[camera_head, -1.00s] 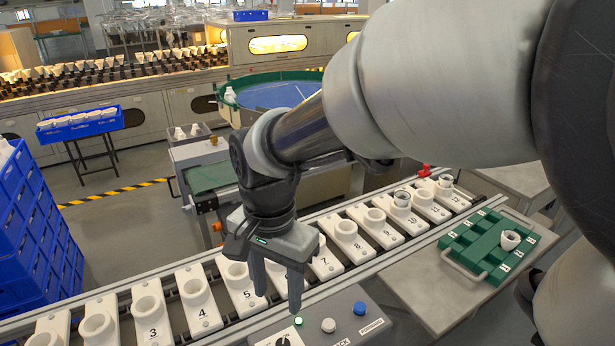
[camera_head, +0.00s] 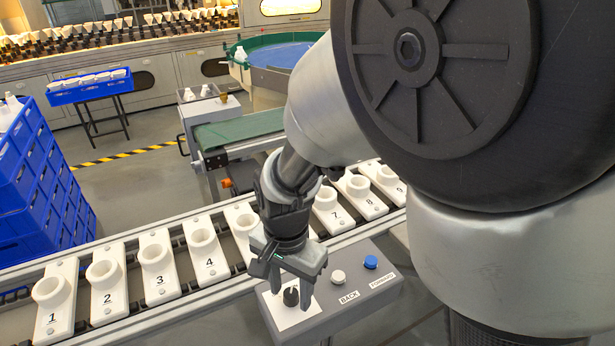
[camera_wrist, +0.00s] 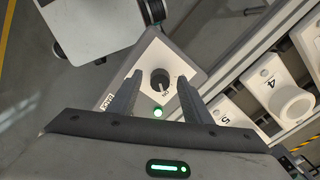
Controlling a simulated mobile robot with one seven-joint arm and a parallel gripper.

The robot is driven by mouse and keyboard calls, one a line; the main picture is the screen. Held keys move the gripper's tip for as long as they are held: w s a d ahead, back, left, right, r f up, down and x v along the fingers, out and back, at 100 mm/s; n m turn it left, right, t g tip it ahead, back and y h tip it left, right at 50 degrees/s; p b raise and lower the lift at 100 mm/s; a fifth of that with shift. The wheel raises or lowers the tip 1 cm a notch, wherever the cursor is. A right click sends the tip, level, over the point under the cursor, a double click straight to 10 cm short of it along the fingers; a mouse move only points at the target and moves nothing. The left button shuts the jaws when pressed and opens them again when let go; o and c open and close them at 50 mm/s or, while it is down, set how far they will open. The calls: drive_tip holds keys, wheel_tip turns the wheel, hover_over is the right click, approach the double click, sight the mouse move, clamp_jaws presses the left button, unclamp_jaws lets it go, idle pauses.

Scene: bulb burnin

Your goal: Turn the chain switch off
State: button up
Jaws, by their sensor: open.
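The chain switch is a black rotary knob (camera_head: 291,297) on a white plate at the left end of a grey control box (camera_head: 350,303). In the wrist view the knob (camera_wrist: 160,79) lies between the fingertips, with an "ON" mark and a lit green lamp (camera_wrist: 158,112) beside it. My gripper (camera_head: 287,288) points down over the knob and is open, one finger on each side of it. In the wrist view my gripper (camera_wrist: 155,85) shows gaps between fingers and knob. I cannot tell exactly how high the fingertips are.
A white button (camera_head: 338,277) marked BACK and a blue button (camera_head: 371,262) marked FORWARD sit to the right on the box. Behind it runs a chain conveyor with numbered white holders (camera_head: 157,267). Blue crates (camera_head: 40,195) stand at left.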

drive_tip(key=c, duration=1.1)
drive_tip(key=shift+o, duration=0.2)
drive_tip(key=shift+n, duration=0.4)
drive_tip(key=n+p, duration=0.1)
drive_tip(key=n, duration=0.1)
drive_tip(key=shift+n, duration=0.4)
drive_tip(key=n, duration=0.3)
drive_tip(key=shift+n+p, duration=0.3)
drive_tip(key=n+p, duration=0.1)
drive_tip(key=n, duration=0.5)
drive_tip(key=shift+n, duration=0.3)
